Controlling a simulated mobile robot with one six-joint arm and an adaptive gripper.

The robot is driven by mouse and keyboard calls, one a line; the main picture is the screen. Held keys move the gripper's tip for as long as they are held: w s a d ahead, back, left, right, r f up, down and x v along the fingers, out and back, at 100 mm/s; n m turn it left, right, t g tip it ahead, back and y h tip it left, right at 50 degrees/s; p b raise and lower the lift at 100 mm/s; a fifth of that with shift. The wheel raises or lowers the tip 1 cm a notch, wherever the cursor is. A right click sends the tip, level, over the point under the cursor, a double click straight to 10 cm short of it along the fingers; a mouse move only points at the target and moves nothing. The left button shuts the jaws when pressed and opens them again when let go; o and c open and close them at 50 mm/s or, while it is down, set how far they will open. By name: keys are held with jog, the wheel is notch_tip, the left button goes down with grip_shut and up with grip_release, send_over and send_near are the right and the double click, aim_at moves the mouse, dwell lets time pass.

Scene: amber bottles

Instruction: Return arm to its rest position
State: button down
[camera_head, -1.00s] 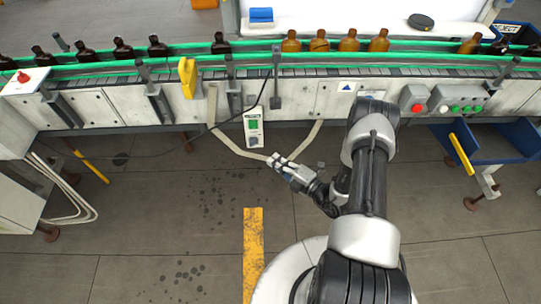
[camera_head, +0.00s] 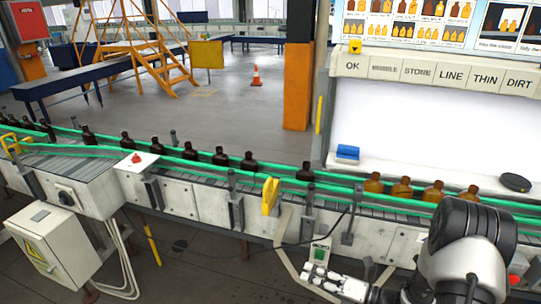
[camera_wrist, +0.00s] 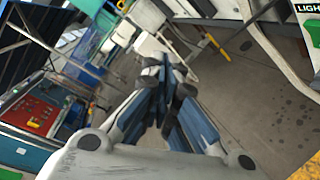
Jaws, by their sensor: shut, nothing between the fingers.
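My gripper (camera_head: 318,278) is at the bottom of the head view, in front of the conveyor's side panels. It also shows in the wrist view (camera_wrist: 165,65), where its fingers are together with nothing between them. My arm bends in at the lower right of the head view. Dark brown bottles (camera_head: 220,156) stand in a row on the conveyor (camera_head: 190,204). Several lighter amber bottles (camera_head: 401,188) stand farther right on it. The gripper is apart from all bottles.
A yellow bracket (camera_head: 270,196) and a small green-screened box (camera_head: 319,250) are on the conveyor's near side. A white sorting board (camera_head: 420,125) stands behind. An orange pillar (camera_head: 297,85), a cone (camera_head: 256,75) and yellow stairs (camera_head: 130,45) are beyond. The floor behind the conveyor is largely clear.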

jog(key=s+a+r+n+g+h, duration=0.2)
jog(key=s+a+r+n+g, duration=0.25)
jog(key=s+r+n, duration=0.4)
jog(key=s+a+r+n+g+h, duration=0.25)
jog(key=s+r+n+g, duration=0.3)
jog(key=n, duration=0.55)
jog(key=s+d+r+n+t+h, duration=0.2)
jog(key=s+d+r+n+h, duration=0.2)
jog(key=n, duration=0.4)
jog(key=s+d+r+n+t+h, duration=0.3)
jog(key=s+d+r+n+h, duration=0.1)
jog(key=s+n, duration=0.3)
jog(key=shift+s+d+r+n+t+h, duration=0.35)
jog(key=shift+d+n+h, duration=0.25)
jog(key=shift+n+h, duration=0.35)
jog(key=c, duration=2.4)
grip_release()
